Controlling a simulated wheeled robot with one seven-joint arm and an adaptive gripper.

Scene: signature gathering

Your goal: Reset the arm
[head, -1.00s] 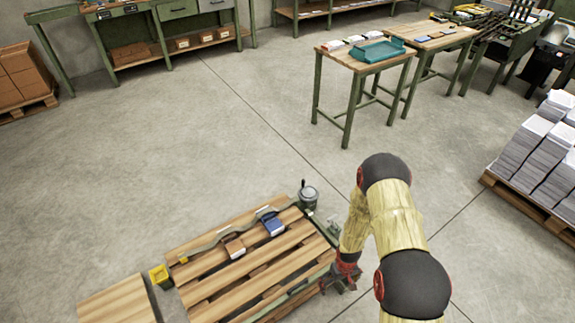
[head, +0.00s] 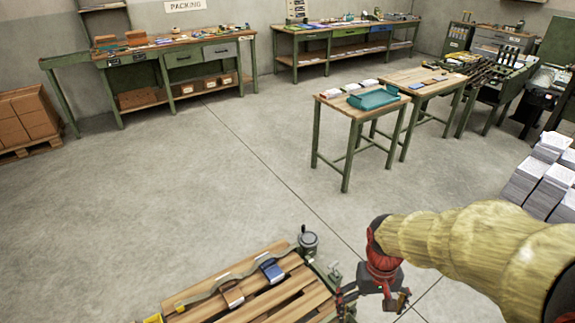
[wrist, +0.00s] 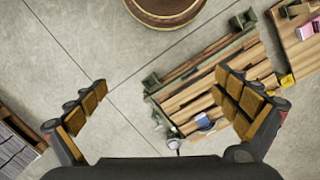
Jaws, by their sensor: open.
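My gripper (head: 373,303) hangs at the lower right of the head view, beside the right end of a wooden slatted bench (head: 262,306). Its fingers are spread and nothing is between them. My arm reaches in from the right edge of the head view.
A small table with a teal tray (head: 374,98) stands further back. Paper stacks (head: 540,175) are at right. Open floor (head: 150,200) lies at left.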

